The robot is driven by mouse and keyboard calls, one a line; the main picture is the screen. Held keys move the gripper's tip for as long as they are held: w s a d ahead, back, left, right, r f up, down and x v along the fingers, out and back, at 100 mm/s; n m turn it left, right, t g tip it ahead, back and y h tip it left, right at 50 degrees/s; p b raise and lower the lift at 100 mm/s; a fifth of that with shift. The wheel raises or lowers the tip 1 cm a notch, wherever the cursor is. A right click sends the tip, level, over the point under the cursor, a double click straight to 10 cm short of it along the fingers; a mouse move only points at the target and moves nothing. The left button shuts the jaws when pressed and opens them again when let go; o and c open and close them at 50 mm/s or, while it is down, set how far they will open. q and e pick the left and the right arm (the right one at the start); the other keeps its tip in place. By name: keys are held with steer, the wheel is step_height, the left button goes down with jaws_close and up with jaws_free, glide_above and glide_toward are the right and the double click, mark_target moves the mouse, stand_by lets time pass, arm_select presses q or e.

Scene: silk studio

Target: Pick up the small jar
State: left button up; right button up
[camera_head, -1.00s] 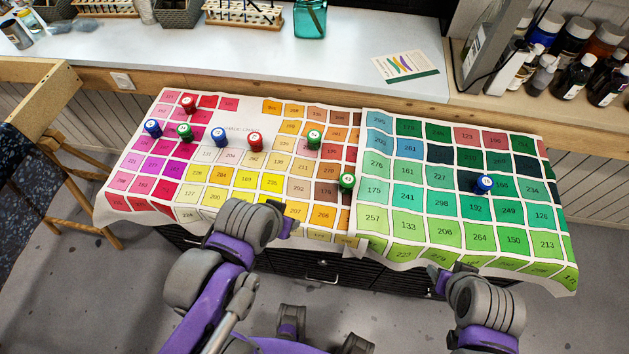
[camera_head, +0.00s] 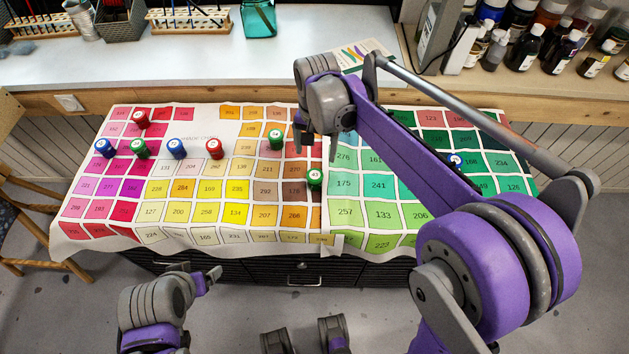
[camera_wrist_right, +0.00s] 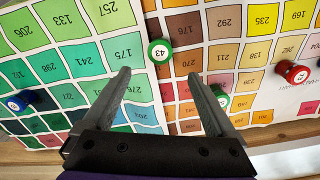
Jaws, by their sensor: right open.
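Several small jars with coloured lids stand on the colour-chart cloth (camera_head: 150,212). In the head view, green jar 43 (camera_head: 315,181) is near the seam between the chart's two halves, and another green jar (camera_head: 276,139) is up and left of it. My right gripper (camera_head: 298,143) hangs above the chart near these two, partly hidden by its own wrist. In the right wrist view, my right gripper (camera_wrist_right: 160,78) is open and empty. Jar 43 (camera_wrist_right: 160,50) shows just beyond the gap between its fingers. My left gripper (camera_head: 207,282) is below the chart's front edge.
Blue jars (camera_head: 105,148) and red jars (camera_head: 214,149) stand on the left half. A blue jar (camera_head: 456,161) on the right half is partly covered by my right arm. A white counter (camera_head: 120,67) runs behind, with paint bottles (camera_head: 525,47) at the right.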

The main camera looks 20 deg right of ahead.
glide_above(315, 174)
steer(key=f, duration=0.5)
steer(key=shift+w+f, duration=0.2)
steer(key=shift+f, duration=0.1)
steer(key=shift+s+f+b, duration=0.15)
steer(key=shift+f+b, duration=0.05)
steer(key=shift+f, duration=1.2)
steer(key=shift+s+f+b, duration=0.1)
steer(key=shift+f+b, duration=0.05)
steer(key=shift+f, duration=1.2)
steer(key=shift+c, duration=0.2)
jaws_close()
